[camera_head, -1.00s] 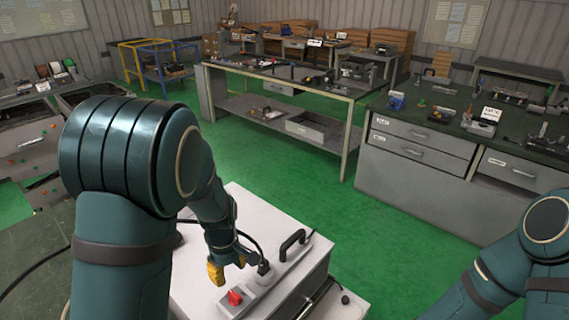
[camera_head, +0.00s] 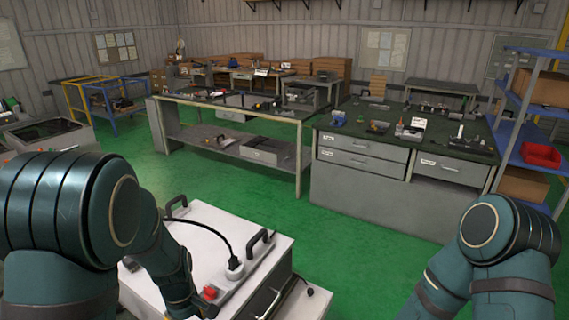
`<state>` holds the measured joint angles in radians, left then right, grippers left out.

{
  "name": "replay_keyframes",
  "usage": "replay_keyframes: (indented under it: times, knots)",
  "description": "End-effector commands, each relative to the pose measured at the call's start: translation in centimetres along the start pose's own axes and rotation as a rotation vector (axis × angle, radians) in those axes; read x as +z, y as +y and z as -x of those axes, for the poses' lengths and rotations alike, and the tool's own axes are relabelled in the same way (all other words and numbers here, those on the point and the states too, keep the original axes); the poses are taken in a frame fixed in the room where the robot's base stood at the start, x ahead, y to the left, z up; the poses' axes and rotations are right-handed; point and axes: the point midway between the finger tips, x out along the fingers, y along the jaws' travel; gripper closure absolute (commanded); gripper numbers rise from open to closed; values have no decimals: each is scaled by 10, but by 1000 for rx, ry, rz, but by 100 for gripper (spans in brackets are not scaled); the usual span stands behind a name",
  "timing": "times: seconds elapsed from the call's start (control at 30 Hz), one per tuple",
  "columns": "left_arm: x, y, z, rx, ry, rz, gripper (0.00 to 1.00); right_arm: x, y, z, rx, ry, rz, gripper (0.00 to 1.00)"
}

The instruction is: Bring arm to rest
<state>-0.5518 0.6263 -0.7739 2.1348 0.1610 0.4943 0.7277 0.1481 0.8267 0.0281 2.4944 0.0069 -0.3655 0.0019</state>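The white heating unit (camera_head: 200,214) stands low in front of me, with black handles, a red switch (camera_head: 210,292) and a plug (camera_head: 235,268) with a black cable on its top. My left arm comes in from the left, and its wrist end (camera_head: 183,290) is beside the red switch. The fingers of my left gripper are not clearly visible, so I cannot tell whether they are open or shut. My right arm (camera_head: 493,232) is bent at the lower right, and its gripper is outside the picture.
A grey drawer workbench (camera_head: 340,190) with tools stands ahead to the right. A long table (camera_head: 200,105) is behind and left of it. A blue shelf (camera_head: 515,125) with a red bin (camera_head: 541,154) is at the far right. Green floor is clear between the unit and the benches.

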Motion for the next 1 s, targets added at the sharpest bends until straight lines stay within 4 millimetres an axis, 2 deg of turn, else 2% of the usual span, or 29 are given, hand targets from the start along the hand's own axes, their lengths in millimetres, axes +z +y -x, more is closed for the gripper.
replay_keyframes:
  times: [0.03, 0.27, 0.4, 0.5, 0.6, 0.7, 0.8, 1.0]
  knots:
    - [4, -4, -22, -3, -5, -40, 54, 1, 3, -8, 1, -1, 0, 53]
    - [36, -15, -98, 38, -23, -278, 54, 5, 9, -26, 3, -5, 1, 53]
    - [72, -23, -149, 109, -48, -466, 54, 9, 15, -42, 5, -10, 2, 53]
    - [104, -26, -179, 191, -60, -601, 54, 12, 19, -54, 7, -13, 3, 53]
    - [129, -24, -194, 276, -58, -701, 54, 13, 22, -62, 8, -15, 4, 53]
    - [146, -22, -200, 339, -49, -763, 54, 14, 23, -67, 9, -16, 4, 53]
    - [154, -19, -200, 375, -40, -795, 54, 14, 24, -68, 9, -17, 5, 53]
    - [156, -18, -199, 386, -35, -805, 54, 14, 23, -68, 9, -17, 5, 53]
